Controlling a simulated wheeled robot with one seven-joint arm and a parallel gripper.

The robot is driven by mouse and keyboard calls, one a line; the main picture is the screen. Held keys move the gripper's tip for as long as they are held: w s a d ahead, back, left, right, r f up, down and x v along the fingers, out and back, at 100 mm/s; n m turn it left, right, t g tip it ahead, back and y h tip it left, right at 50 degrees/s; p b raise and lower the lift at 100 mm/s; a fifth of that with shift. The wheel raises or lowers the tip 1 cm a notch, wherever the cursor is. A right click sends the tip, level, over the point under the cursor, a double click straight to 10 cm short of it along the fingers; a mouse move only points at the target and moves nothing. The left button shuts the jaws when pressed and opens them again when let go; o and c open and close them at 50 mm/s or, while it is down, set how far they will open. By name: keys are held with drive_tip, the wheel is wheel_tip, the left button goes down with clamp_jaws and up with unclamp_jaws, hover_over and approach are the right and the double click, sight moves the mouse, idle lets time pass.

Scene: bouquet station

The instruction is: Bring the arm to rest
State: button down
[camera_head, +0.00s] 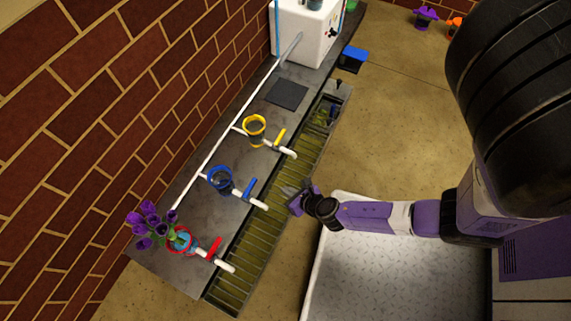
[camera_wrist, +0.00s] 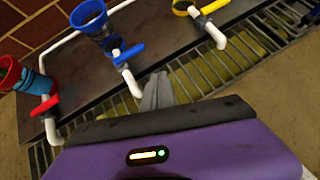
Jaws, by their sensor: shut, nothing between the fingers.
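My gripper (camera_head: 291,191) reaches out over the grated trough, close to the spout of the blue valve, with nothing held. In the wrist view the grey fingers of my gripper (camera_wrist: 157,90) are together and empty. They point toward the counter between the blue and yellow spouts. My arm stretches in from the right in the head view, above the white-rimmed floor plate.
The dark counter (camera_head: 199,247) along the brick wall carries a red funnel (camera_head: 181,240) with purple flowers (camera_head: 150,222), a blue funnel (camera_head: 220,179) and a yellow funnel (camera_head: 254,127). A white tank (camera_head: 305,35) stands at the far end. Open floor (camera_head: 400,130) lies right of the trough.

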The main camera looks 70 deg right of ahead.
idle(0.4)
drive_tip(key=w+a+r+m+t+y, duration=0.2)
drive_tip(key=w+a+r+m, duration=0.2)
drive_tip(key=a+r+m, duration=0.3)
drive_tip(key=s+a+r+m+t+y, duration=0.1)
drive_tip(key=a+r+m+t+y, duration=0.1)
drive_tip(key=a+r+m, duration=0.35)
drive_tip(key=s+a+r+m+t+y, duration=0.1)
drive_tip(key=s+a+r+m+y, duration=0.1)
drive_tip(key=r+m, duration=0.7)
drive_tip(key=s+a+r+m+t+h, duration=0.15)
drive_tip(key=s+r+m, duration=0.25)
drive_tip(key=r, duration=0.7)
drive_tip(key=s+a+r+m, duration=0.25)
drive_tip(key=r+m, duration=0.25)
drive_tip(key=r, duration=0.5)
wheel_tip(320, 180, up, 24)
drive_tip(key=d+p, duration=0.1)
drive_tip(key=p, duration=2.2)
drive_tip(key=shift+s+f+p, duration=0.15)
drive_tip(key=shift+s+p, duration=0.15)
drive_tip(key=shift+s, duration=0.15)
